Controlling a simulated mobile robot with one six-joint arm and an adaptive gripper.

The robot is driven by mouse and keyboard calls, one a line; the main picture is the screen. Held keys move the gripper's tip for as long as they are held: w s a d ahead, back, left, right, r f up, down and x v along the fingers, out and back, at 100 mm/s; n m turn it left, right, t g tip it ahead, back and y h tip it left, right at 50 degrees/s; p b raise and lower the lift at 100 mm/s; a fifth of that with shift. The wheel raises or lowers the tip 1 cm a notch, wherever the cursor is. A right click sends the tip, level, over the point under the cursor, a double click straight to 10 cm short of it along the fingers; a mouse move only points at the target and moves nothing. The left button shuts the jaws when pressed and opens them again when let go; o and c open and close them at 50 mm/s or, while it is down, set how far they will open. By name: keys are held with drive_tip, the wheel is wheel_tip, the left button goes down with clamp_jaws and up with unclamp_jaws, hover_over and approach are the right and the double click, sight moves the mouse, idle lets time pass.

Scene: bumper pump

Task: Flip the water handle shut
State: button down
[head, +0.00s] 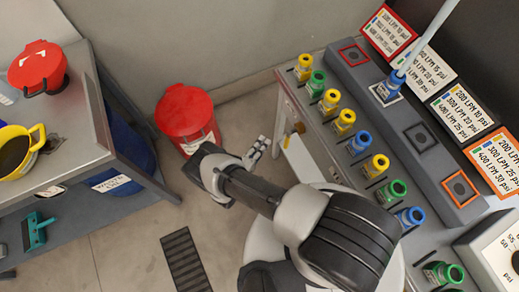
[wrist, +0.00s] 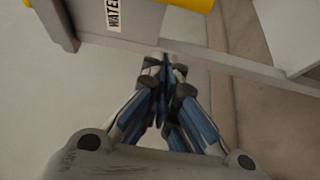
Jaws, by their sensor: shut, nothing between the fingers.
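The water handle shows as a yellow piece (head: 298,128) at the left side of the pump bench in the head view. In the wrist view a yellow part (wrist: 190,4) runs along the top edge, cut off by the frame, above a grey panel with a "WATER" label (wrist: 113,14). My gripper (head: 260,144) is shut and empty, left of the yellow piece and a little below it in the head view. Its closed fingertips (wrist: 164,62) point toward the grey panel's lower edge in the wrist view. I cannot tell whether they touch it.
A red bucket (head: 187,113) stands on the floor left of my gripper. The pump bench (head: 290,95) carries several yellow, green, and blue fittings. A grey table (head: 85,125) with a red-lidded can and a yellow jug is at left. Floor between is partly free.

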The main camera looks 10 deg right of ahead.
sight(287, 142)
drive_tip(key=d+b, duration=0.1)
drive_tip(key=d, duration=0.4)
drive_tip(key=shift+w+d, duration=0.1)
drive_tip(key=shift+d, duration=0.05)
idle(0.4)
